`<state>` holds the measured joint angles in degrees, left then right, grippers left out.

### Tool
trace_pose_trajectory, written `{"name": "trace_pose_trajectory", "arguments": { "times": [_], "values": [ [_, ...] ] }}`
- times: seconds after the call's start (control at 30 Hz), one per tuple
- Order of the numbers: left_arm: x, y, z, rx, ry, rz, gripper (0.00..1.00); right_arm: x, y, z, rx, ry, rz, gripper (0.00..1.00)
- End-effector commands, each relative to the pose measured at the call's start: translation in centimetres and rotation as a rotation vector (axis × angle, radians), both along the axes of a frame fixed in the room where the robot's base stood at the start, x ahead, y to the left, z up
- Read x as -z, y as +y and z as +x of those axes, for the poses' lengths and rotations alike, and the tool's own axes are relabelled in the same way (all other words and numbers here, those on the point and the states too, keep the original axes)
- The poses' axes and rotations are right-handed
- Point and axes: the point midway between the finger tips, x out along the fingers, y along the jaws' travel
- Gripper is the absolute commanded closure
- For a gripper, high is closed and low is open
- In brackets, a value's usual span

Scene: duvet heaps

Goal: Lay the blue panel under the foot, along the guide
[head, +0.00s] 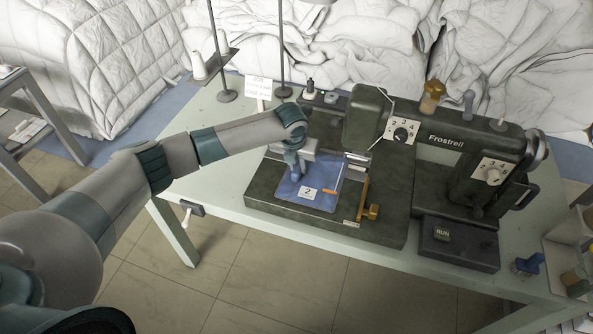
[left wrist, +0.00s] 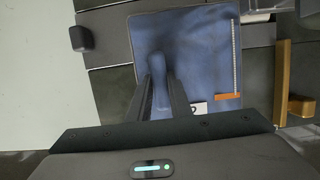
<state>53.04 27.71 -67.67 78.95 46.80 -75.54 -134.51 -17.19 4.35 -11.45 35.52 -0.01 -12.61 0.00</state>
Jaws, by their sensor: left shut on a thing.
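The blue panel (head: 318,178) lies on the dark bed of the sewing machine (head: 432,135), with a label "2" and an orange strip near its right side. My left gripper (head: 295,172) is over its left part, shut on a raised blue fold or grip. In the left wrist view the fingers (left wrist: 161,97) close on that raised part of the panel (left wrist: 200,50). The brass guide (head: 363,197) stands right of the panel; a narrow gap shows between it (left wrist: 282,80) and the panel. The foot (head: 357,158) is by the panel's far right corner; its contact is unclear. My right gripper is out of view.
A RUN button box (head: 458,243) sits at the machine's front right. Thread stands (head: 226,95) rise behind, left of the machine. White duvet heaps (head: 330,40) fill the back. The pale table (head: 225,192) is bare at the left.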

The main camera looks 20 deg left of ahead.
Motion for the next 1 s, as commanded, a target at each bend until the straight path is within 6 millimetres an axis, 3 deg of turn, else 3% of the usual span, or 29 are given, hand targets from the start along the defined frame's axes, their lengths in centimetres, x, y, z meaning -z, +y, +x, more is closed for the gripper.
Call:
{"name": "trace_pose_trajectory", "arguments": {
  "times": [0.47,0.5,0.6,1.0],
  "values": [
    [-0.02,-0.02,0.48,0.0,0.0,0.0,1.0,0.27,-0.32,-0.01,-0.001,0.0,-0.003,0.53],
    [-0.02,-0.02,0.48,0.0,0.0,-0.001,0.79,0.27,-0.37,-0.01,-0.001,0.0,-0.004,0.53],
    [-0.02,-0.02,0.47,0.0,0.0,0.0,0.6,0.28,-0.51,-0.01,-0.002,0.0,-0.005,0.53],
    [-0.24,-0.03,0.4,0.0,0.0,-0.001,0.6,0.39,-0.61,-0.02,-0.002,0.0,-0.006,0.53]
  ]
}}
